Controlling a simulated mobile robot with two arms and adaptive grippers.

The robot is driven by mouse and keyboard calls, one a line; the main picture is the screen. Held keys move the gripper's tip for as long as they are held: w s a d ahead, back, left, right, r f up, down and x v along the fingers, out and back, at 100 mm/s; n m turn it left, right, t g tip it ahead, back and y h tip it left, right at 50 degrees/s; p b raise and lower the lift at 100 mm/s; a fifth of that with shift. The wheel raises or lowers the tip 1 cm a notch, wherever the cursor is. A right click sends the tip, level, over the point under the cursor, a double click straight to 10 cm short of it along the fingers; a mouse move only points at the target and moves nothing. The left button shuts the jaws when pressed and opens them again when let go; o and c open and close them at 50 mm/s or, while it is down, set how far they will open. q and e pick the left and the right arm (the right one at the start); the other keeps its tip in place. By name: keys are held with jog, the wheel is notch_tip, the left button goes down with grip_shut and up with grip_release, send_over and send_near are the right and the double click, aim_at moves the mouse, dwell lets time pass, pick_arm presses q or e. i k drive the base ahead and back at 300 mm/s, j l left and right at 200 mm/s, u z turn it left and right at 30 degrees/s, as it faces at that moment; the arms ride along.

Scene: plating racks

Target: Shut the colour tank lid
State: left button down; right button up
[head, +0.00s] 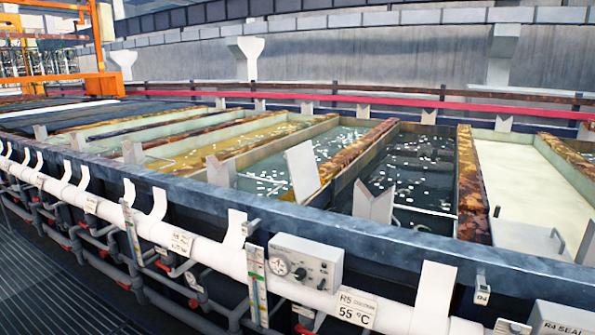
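A sign reading R5 and 55 °C (357,308) hangs on the front pipe; its small word is blurred and may be colour. Behind it, a tank with dark liquid (410,180) and floating white specks stands uncovered. I cannot tell for certain that this is the colour tank. Neither of my grippers is in view.
A blue-grey rim (350,228) runs along the tank fronts, with a white pipe (215,255) and a grey control box (305,262) before it. Upright pale V-notched supports (372,203) rise at the rim. Dark grated floor (50,295) lies at lower left.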

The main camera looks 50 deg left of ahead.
aim_at(301, 162)
jog(key=k+j, duration=0.1)
jog(key=j, duration=0.6)
jog(key=k+j, duration=0.1)
jog(key=j, duration=0.55)
jog(key=k+j, duration=0.1)
jog(key=j, duration=0.6)
jog(key=k+j, duration=0.1)
jog(key=j, duration=0.55)
jog(key=k+j, duration=0.1)
jog(key=j, duration=0.6)
jog(key=k+j+u, duration=0.1)
jog(key=j, duration=0.55)
jog(key=k+j, duration=0.1)
jog(key=j, duration=0.6)
